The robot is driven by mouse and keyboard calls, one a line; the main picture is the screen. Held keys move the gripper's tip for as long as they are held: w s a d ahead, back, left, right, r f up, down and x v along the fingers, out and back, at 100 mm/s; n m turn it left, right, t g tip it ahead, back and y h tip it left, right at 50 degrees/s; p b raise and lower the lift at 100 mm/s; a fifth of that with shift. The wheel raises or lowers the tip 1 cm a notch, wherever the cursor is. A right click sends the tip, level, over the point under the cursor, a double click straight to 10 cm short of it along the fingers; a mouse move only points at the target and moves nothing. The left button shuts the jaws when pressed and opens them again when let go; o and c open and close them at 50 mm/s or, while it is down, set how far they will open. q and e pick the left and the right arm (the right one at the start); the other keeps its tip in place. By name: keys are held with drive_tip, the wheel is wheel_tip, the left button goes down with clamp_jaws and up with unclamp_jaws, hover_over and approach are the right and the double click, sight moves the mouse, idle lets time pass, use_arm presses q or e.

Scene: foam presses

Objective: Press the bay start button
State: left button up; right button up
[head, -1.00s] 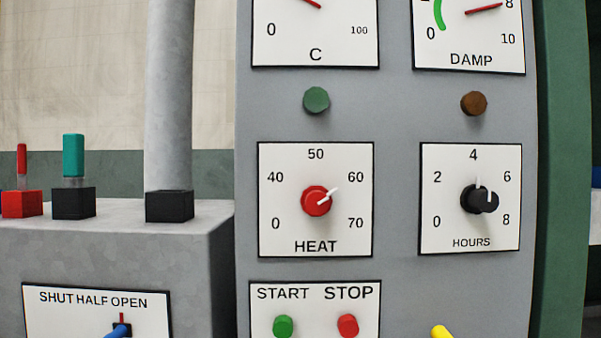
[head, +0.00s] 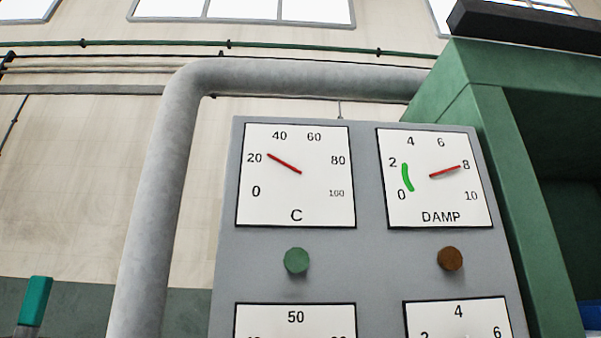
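The grey control panel (head: 367,272) fills the lower middle of the head view. Its C gauge (head: 297,200) has a red needle near 20. Its DAMP gauge (head: 437,200) has a red needle near 8, away from the green arc between 0 and 2. A dark green round lamp or knob (head: 296,260) sits under the C gauge and a brown one (head: 450,259) under the DAMP gauge. Only the tops of two dial plates show at the bottom edge. The START button is out of view below. Neither gripper is in view.
A thick grey pipe (head: 160,200) rises left of the panel and bends right behind it. A green cabinet frame (head: 490,160) stands close at the right. A teal handle (head: 35,300) shows at the lower left. Windows and thin pipes line the back wall.

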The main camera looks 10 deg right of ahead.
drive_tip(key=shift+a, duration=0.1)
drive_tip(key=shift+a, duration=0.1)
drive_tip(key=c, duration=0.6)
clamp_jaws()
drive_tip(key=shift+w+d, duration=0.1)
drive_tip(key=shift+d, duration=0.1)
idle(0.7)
